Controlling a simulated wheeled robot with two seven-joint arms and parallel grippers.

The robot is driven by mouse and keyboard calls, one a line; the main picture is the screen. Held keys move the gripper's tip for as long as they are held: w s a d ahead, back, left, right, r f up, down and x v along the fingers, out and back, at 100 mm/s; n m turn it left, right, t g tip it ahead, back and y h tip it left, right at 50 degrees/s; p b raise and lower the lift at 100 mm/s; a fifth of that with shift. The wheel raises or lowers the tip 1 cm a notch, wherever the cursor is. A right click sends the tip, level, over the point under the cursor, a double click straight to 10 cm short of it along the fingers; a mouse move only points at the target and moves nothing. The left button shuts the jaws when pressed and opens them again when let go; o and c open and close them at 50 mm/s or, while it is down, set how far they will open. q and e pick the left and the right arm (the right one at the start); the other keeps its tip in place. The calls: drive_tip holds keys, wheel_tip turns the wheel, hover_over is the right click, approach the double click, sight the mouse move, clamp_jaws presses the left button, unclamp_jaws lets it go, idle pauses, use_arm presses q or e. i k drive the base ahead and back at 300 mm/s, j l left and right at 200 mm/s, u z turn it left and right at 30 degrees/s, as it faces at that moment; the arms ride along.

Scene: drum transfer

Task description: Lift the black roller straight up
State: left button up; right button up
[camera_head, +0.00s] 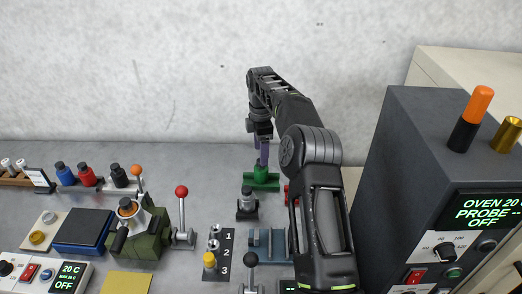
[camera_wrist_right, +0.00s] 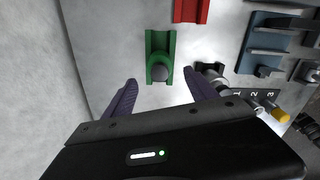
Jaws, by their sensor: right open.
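My right gripper (camera_head: 262,156) points down at the back of the bench, above a green cradle (camera_head: 262,183). In the right wrist view its purple fingers (camera_wrist_right: 159,82) are spread apart with nothing between them. I cannot tell for sure which dark piece is the black roller. My left gripper is out of view.
A small black holder with a metal-topped piece (camera_head: 247,203) stands close in front of the green cradle. A red block (camera_wrist_right: 191,9) lies beside it. The dark oven (camera_head: 405,170) rises at the right. A red-knobbed lever (camera_head: 182,215) stands further left.

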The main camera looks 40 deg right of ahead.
sight(119, 175)
drive_tip(key=i+j, duration=0.2)
drive_tip(key=j, duration=0.2)
drive_tip(key=i+j, duration=0.2)
drive_tip(key=j, duration=0.15)
drive_tip(key=i+j, duration=0.2)
drive_tip(key=j, duration=0.2)
drive_tip(key=i+j, duration=0.2)
drive_tip(key=j, duration=0.2)
drive_tip(key=i+j, duration=0.25)
drive_tip(key=j, duration=0.1)
